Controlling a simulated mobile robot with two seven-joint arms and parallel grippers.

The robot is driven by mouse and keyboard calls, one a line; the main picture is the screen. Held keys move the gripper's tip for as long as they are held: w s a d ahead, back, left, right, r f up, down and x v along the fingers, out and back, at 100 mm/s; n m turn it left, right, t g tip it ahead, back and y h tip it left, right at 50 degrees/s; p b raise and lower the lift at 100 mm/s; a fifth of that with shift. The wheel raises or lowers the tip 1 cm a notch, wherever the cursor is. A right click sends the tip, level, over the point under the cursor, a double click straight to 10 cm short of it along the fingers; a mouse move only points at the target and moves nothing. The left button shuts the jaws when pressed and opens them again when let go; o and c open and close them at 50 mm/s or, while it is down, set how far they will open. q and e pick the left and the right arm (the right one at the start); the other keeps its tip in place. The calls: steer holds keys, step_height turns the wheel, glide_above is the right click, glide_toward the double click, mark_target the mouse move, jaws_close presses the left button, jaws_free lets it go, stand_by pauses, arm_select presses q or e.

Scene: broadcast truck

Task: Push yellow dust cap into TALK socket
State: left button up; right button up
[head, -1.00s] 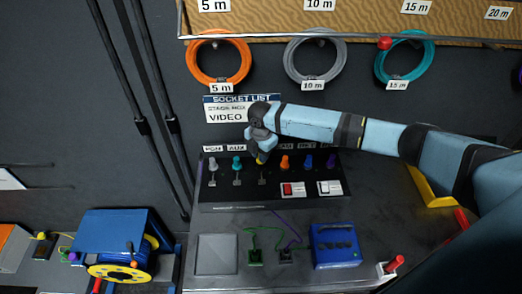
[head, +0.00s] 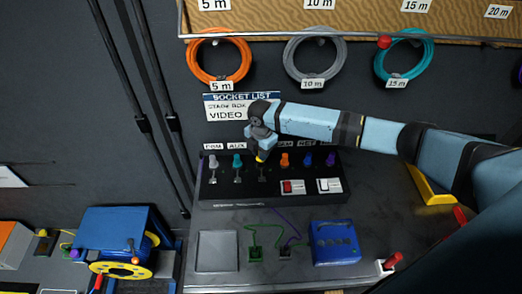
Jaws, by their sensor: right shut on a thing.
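The yellow dust cap (head: 260,159) shows as a small yellow patch at the tip of my right gripper (head: 261,155). The gripper points down and is shut on the cap over the black socket panel (head: 225,193). The cap is in the row of coloured caps, between the teal cap (head: 237,161) and the orange cap (head: 284,160). The TALK label is hidden behind my gripper, and I cannot tell how deep the cap sits. My left gripper is out of view.
Red switch (head: 292,187) and white switch (head: 329,186) are in front. A blue box (head: 335,243) and grey tray (head: 217,252) lie nearer. Cable coils hang behind.

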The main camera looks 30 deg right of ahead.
stand_by(0.7)
steer(key=shift+p, duration=0.4)
steer(key=shift+p, duration=0.35)
steer(key=shift+f+b, duration=0.55)
steer(key=shift+f, duration=0.65)
stand_by(0.4)
steer(key=o, duration=0.8)
steer(key=shift+r, duration=0.1)
step_height(320, 180, up, 12)
steer(key=shift+r+b, duration=0.2)
steer(key=shift+b, duration=0.45)
steer(key=shift+r, duration=0.65)
